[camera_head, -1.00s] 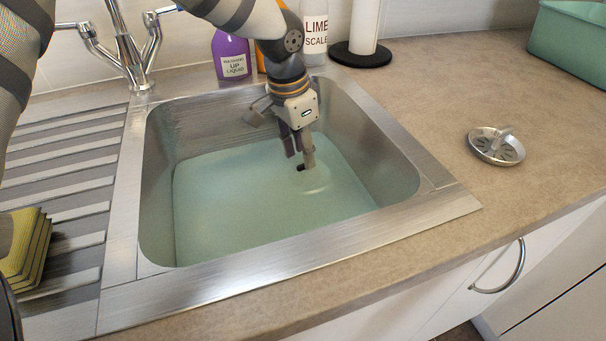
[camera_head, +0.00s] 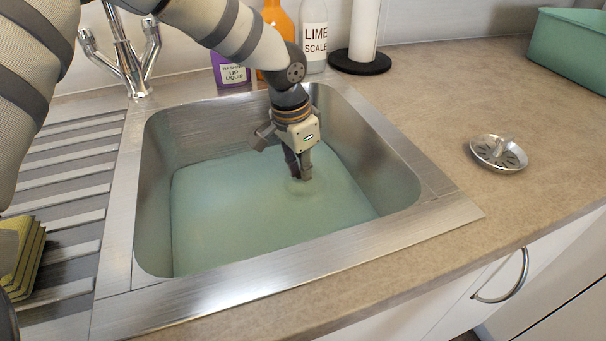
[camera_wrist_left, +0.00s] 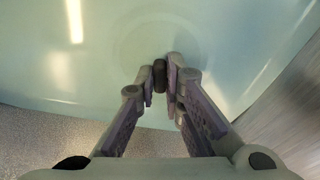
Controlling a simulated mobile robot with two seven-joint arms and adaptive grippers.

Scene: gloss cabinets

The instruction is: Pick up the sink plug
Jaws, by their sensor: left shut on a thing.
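The sink (camera_head: 395,170) holds pale green, cloudy water (camera_head: 250,215). My left gripper (camera_head: 301,176) reaches down into it, fingertips at the water toward the back right of the basin. In the left wrist view the left gripper (camera_wrist_left: 161,76) is shut on a small dark piece, the visible part of the sink plug (camera_wrist_left: 160,77). A faint round outline shows in the water around it. The rest of the plug is hidden by the water and fingers. My right gripper is not in view.
A metal strainer (camera_head: 498,153) lies on the counter (camera_head: 430,110) right of the sink. The tap (camera_head: 130,60) stands at back left. Bottles, including lime scale (camera_head: 314,38), and a roll holder (camera_head: 359,62) stand behind. Sponges (camera_head: 27,258) lie on the drainer.

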